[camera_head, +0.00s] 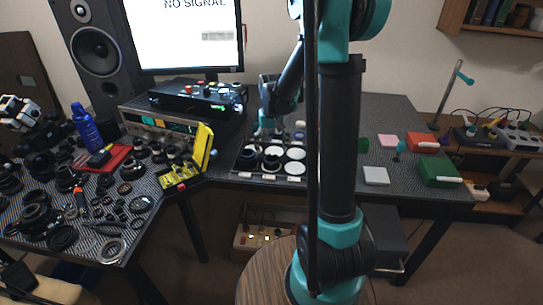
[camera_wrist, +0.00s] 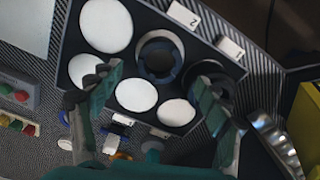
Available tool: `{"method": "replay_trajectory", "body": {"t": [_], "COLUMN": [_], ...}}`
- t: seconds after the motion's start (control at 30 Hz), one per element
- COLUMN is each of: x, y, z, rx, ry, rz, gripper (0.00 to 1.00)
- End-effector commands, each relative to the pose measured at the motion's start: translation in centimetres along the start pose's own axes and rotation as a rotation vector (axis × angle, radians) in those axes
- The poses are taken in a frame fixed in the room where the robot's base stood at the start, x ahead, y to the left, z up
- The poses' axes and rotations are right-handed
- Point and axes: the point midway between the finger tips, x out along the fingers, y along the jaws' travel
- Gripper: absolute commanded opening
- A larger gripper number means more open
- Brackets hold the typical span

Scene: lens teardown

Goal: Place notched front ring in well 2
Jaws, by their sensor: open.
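A dark tray (camera_wrist: 70,50) with round wells lies under my gripper (camera_wrist: 158,78) in the wrist view. A dark ring (camera_wrist: 160,57) sits at the well beside a white tag (camera_wrist: 183,15) marked 2. It lies between and just beyond my fingertips, with no visible grip on it. I cannot make out a notch or whether it is fully seated. A second dark round part (camera_wrist: 208,75) is partly hidden behind the right finger. In the head view my gripper (camera_head: 268,131) is over the back of the tray (camera_head: 240,173); its fingertips are unclear there.
Other wells show white discs (camera_wrist: 106,25). A yellow stand (camera_head: 202,147) is left of the tray. Many loose lens parts (camera_head: 130,175) cover the left desk. A white block (camera_head: 376,176) and green box (camera_head: 440,172) are at right. My arm hides part of the desk.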

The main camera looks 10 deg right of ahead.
Motion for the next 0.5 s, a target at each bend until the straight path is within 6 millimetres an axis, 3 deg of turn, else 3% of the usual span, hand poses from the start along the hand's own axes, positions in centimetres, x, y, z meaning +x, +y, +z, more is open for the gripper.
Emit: {"method": "replay_trajectory", "body": {"t": [0.2,0.5], "x": [-4.1,-6.9], "y": [0.0,0.0], "z": [0.1,0.2], "rx": [0.0,0.0], "ry": [0.0,0.002], "rz": [0.0,0.0], "gripper": [0.76,0.76]}}
